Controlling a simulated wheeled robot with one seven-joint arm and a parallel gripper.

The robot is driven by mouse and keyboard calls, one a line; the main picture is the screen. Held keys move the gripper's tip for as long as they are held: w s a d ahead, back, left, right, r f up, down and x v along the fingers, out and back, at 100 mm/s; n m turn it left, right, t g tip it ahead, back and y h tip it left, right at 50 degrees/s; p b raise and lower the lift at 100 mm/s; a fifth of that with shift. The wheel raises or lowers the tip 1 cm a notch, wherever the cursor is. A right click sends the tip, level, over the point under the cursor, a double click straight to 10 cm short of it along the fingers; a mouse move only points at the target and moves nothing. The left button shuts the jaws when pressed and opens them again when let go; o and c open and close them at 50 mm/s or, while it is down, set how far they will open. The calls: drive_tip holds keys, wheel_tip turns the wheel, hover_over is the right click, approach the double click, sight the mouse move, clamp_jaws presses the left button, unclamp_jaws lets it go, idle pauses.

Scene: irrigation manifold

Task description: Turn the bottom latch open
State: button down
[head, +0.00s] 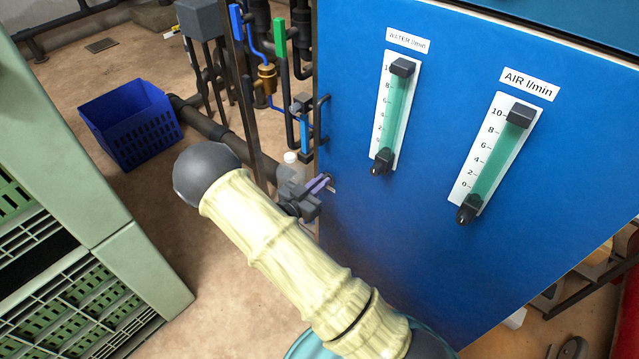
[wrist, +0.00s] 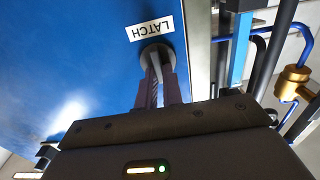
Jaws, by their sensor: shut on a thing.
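The latch (wrist: 155,52) is a dark round knob on the blue cabinet face, just below a white label reading LATCH, which appears upside down in the wrist view. My gripper (wrist: 154,70) reaches up to it with two purple-grey fingers close together, shut on the latch. The fingers and the gripper body cover much of the latch, so its turn angle cannot be told. In the head view my gripper (head: 322,184) is at the left edge of the blue cabinet (head: 420,245), low down, partly behind my cream-sleeved arm.
A black handle (head: 323,118) sits higher on the cabinet edge. Water (head: 395,110) and air (head: 495,155) flow gauges are on its face. Pipes and a brass valve (head: 267,78) stand behind. A blue crate (head: 130,125) is on the floor; green crates (head: 60,240) stand left.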

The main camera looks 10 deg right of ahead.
drive_tip(key=shift+n+p, duration=0.5)
drive_tip(key=shift+p, duration=0.05)
drive_tip(key=shift+w+a+f+n+p, duration=0.15)
drive_tip(key=shift+n+p, duration=1.25)
drive_tip(key=shift+n, duration=1.45)
drive_tip(key=shift+w+f+n+p, duration=0.1)
drive_tip(key=shift+f+n+p, duration=0.15)
drive_tip(key=shift+n+p, duration=1.9)
drive_tip(key=shift+w+a+f+n+p, duration=0.15)
drive_tip(key=shift+n+p, duration=0.55)
drive_tip(key=shift+n, duration=2.8)
drive_tip(key=c, duration=1.5)
unclamp_jaws()
drive_tip(key=shift+c, duration=0.2)
drive_tip(key=shift+a, duration=0.1)
